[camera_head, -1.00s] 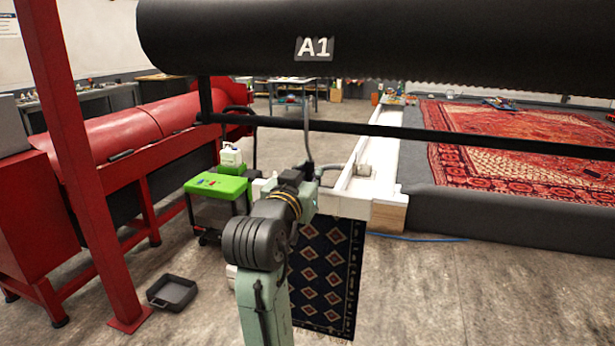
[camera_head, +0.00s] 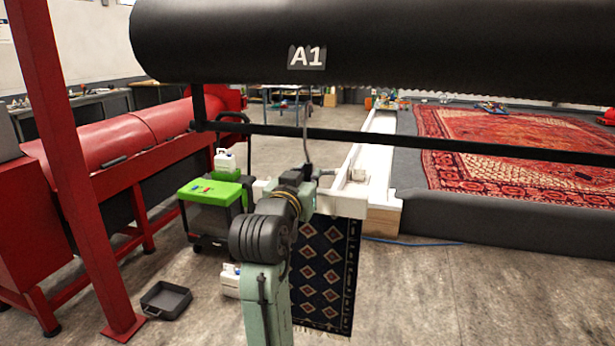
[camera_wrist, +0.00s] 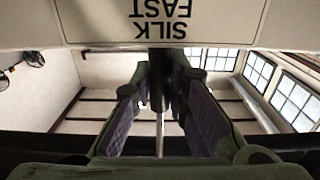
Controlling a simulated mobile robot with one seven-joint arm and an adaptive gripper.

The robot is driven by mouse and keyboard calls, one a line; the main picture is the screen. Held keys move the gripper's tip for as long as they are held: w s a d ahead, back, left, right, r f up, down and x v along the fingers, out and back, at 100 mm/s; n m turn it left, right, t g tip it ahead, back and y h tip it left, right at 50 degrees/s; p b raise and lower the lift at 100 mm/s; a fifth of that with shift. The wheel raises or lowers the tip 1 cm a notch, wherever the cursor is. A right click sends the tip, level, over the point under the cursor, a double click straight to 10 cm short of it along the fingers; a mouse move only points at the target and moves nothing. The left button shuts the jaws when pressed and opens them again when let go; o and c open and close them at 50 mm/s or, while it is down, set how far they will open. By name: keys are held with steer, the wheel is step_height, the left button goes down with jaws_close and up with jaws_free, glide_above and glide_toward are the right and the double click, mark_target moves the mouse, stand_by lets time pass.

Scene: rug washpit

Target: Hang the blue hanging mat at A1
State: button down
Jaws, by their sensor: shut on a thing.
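My gripper (camera_wrist: 160,95) is shut on the hanger's dark stem, below the hook. The white plate in the wrist view (camera_wrist: 160,22) reads "SILK FAST" upside down. The A1 label (camera_head: 307,57) is on a large black roller (camera_head: 430,45), above the black bar (camera_head: 400,137). My arm hides part of the mat's left side.
A red post (camera_head: 82,170) and red machine (camera_head: 110,145) stand left. A green-topped cart (camera_head: 212,192) is behind my arm. A dark tray (camera_head: 166,299) lies on the floor. The pit with a red rug (camera_head: 500,150) is at right. Floor at front right is clear.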

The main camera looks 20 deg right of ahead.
steer(key=shift+f+b, duration=1.4)
steer(key=shift+f, duration=0.6)
steer(key=c, duration=1.8)
jaws_free()
steer(key=o, duration=0.3)
steer(key=shift+f, duration=0.15)
